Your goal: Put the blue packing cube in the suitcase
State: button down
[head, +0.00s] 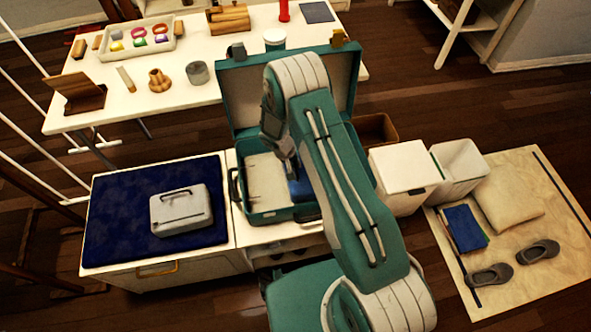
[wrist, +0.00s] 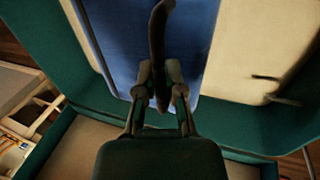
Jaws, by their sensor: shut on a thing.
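The teal suitcase (head: 236,105) stands open with its lid upright at the back; its teal wall also shows in the wrist view (wrist: 255,130). The blue packing cube (head: 299,189) is within the suitcase's outline, on the right, partly hidden by my arm. In the wrist view the blue cube (wrist: 115,45) fills the upper middle, with a dark handle standing up from it. My gripper (wrist: 160,88) is shut on that handle; in the head view its tip is mostly hidden behind my arm. I cannot tell whether the cube rests on the suitcase floor.
A pale panel lies in the suitcase's left part. A grey case (head: 180,212) lies on a dark blue mat (head: 110,215) to the left. White boxes (head: 402,170) stand to the right. A cluttered white table (head: 120,105) is behind. A mat with shoes (head: 538,252) lies far right.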

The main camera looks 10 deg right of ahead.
notch_tip(320, 180, down, 4)
jog(key=shift+a+r, duration=0.1)
jog(key=shift+r, duration=0.1)
jog(key=c, duration=0.8)
grip_release()
jog(key=shift+o, duration=0.2)
